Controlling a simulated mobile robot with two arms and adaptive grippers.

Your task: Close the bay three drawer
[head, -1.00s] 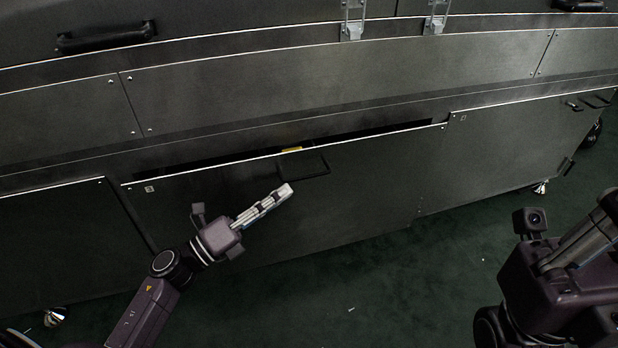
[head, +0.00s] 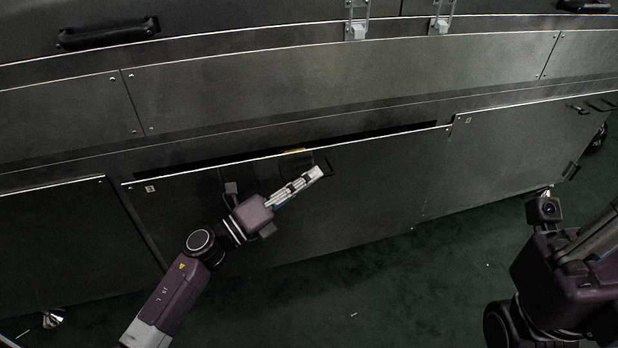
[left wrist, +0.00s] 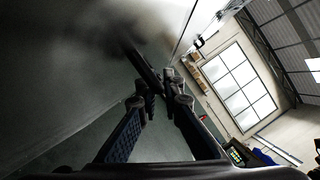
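The bay three drawer (head: 370,190) is a wide dark front panel with a small "3" label at its upper left. It stands slightly out, with a dark gap along its top edge. Its dark handle (head: 322,160) is near the top middle. My left gripper (head: 318,172) is in front of the panel, its fingertips overlapping the handle area; contact cannot be told. In the left wrist view its fingers (left wrist: 160,92) converge close together and look shut, with a dark bar just beyond the tips. My right arm is at the right edge; its fingers are not clearly shown.
A small yellow item (head: 294,151) shows in the gap behind the drawer's top edge. Neighbouring dark panels stand to the left (head: 60,235) and right (head: 520,150). The left wrist view shows a window (left wrist: 238,85) far off.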

